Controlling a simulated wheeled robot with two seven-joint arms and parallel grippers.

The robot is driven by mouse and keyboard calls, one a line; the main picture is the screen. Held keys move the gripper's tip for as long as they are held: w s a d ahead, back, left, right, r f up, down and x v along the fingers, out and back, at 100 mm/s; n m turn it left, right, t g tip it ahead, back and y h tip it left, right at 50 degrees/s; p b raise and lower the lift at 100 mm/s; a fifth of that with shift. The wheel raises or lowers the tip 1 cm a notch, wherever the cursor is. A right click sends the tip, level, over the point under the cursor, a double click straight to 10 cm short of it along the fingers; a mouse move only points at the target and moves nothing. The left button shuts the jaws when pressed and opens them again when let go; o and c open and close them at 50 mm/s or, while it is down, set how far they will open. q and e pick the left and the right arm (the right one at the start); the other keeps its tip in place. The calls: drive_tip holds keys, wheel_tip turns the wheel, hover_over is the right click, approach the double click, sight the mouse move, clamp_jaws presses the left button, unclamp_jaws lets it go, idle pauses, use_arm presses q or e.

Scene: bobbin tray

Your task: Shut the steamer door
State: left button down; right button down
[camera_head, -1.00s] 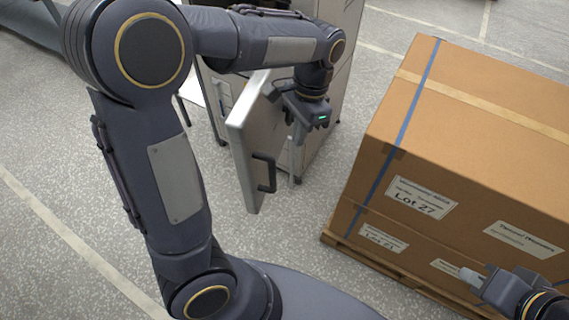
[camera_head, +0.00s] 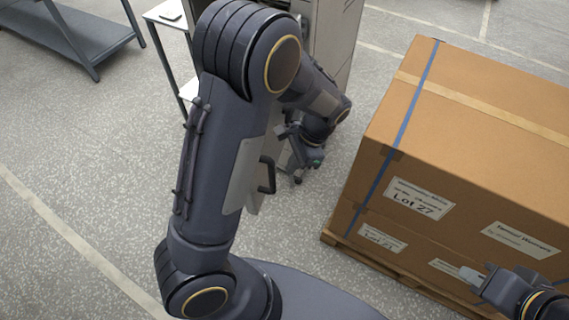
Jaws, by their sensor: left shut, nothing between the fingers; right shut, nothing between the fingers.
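The steamer (camera_head: 338,35) is a grey cabinet at the top middle, partly hidden by my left arm. Its pale door (camera_head: 254,201) stands open, sticking out toward me. Most of the door is behind my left arm; its lower part and dark handle (camera_head: 267,176) show. My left gripper (camera_head: 298,170) is shut and empty, just right of the door and handle. Whether it touches the door I cannot tell. My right gripper (camera_head: 468,275) is shut and empty at the lower right, in front of the big carton.
A large brown carton (camera_head: 480,110) with a blue strap stands on a wooden pallet (camera_head: 375,262) at the right. A white side table (camera_head: 165,14) and a grey bench (camera_head: 85,35) are at the upper left. The floor at left is clear.

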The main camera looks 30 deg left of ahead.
use_arm(q)
drive_tip(key=shift+s+a, duration=0.8)
drive_tip(key=shift+a, duration=0.1)
